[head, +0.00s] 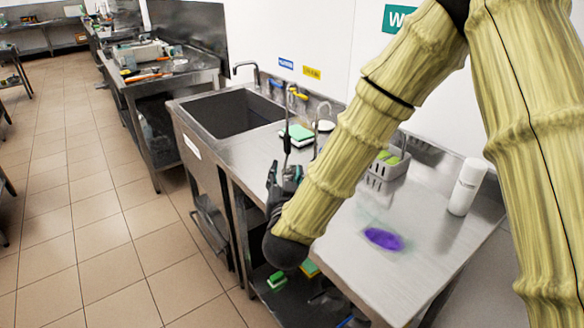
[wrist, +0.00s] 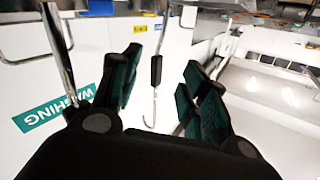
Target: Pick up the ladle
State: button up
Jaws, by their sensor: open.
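The ladle is a thin metal rod with a black grip (wrist: 156,70) and a wire hook at its end. In the wrist view it shows between and beyond the fingers, apart from them. In the head view a slim upright rod with a dark grip (head: 288,142), which looks like the ladle, rises just beyond my gripper. Its bowl is not clear in either view. My gripper (head: 284,178) is open and empty at the front edge of the steel counter. Its dark green finger pads (wrist: 158,92) stand wide apart on both sides of the ladle.
A sink (head: 230,112) lies left on the counter (head: 345,210). A sponge (head: 299,133), a grey basket (head: 386,172), a white bottle (head: 467,186) and a purple stain (head: 383,239) are on the counter. A faucet (head: 246,72) and wall stand behind.

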aim_at(286, 153)
jog(key=shift+w+f+p, duration=0.1)
jog(key=shift+w+p, duration=1)
jog(key=shift+w, duration=4)
grip_shut()
